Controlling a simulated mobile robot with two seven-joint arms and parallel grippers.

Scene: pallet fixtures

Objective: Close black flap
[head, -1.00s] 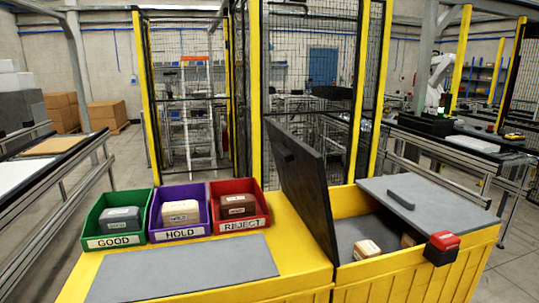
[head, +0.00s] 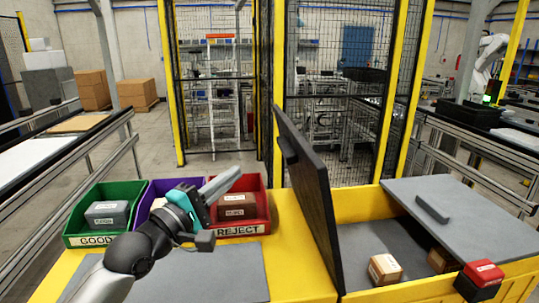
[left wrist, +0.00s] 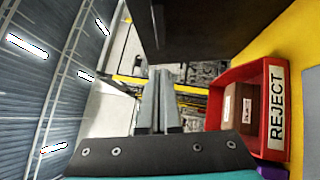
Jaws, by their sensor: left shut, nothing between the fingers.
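The black flap (head: 308,190) stands upright, leaning a little to the left, at the left edge of the open yellow bin (head: 359,206). Its handle shows on its left face. In the left wrist view the flap (left wrist: 205,30) is a dark panel at the top. My left gripper (head: 228,181) is shut and empty, above the red REJECT bin and to the left of the flap, apart from it. In the left wrist view the shut fingers (left wrist: 159,90) point towards the flap side. My right gripper is not in view.
Green GOOD (head: 82,238), purple HOLD (head: 142,212) and red REJECT (head: 262,216) bins each hold a box. A grey lid (head: 455,205) covers the yellow bin's right part. Boxes (head: 385,269) lie inside. A red-and-black block (head: 481,278) sits at its front edge.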

